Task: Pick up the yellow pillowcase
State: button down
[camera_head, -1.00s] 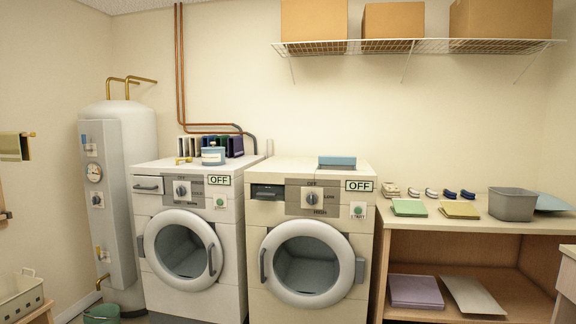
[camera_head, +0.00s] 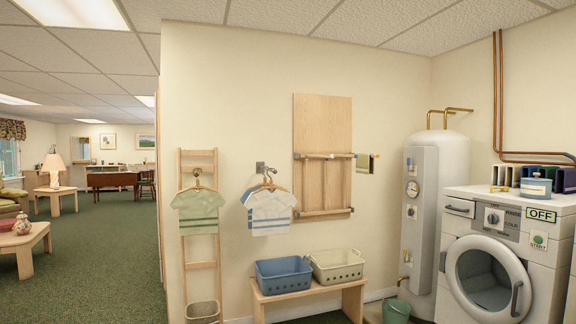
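I see nothing in the current view that I can clearly tell is the yellow pillowcase. My gripper is not in view.
A blue basket (camera_head: 283,283) and a cream basket (camera_head: 337,266) sit on a low wooden bench (camera_head: 305,296). Hanging shirts (camera_head: 198,213) and a ladder rack (camera_head: 200,264) line the wall. The water heater (camera_head: 440,180) and washer (camera_head: 545,270) are right. Green carpet (camera_head: 110,260) lies open at left.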

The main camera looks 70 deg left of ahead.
aim_at(365, 164)
jog(key=j+u, duration=0.1)
jog(key=u, duration=2.15)
jog(key=i+j, duration=0.15)
jog(key=i, duration=0.35)
jog(key=i+j+z, duration=0.15)
jog(key=i, duration=0.35)
jog(key=i+j, duration=0.2)
jog(key=i, duration=0.3)
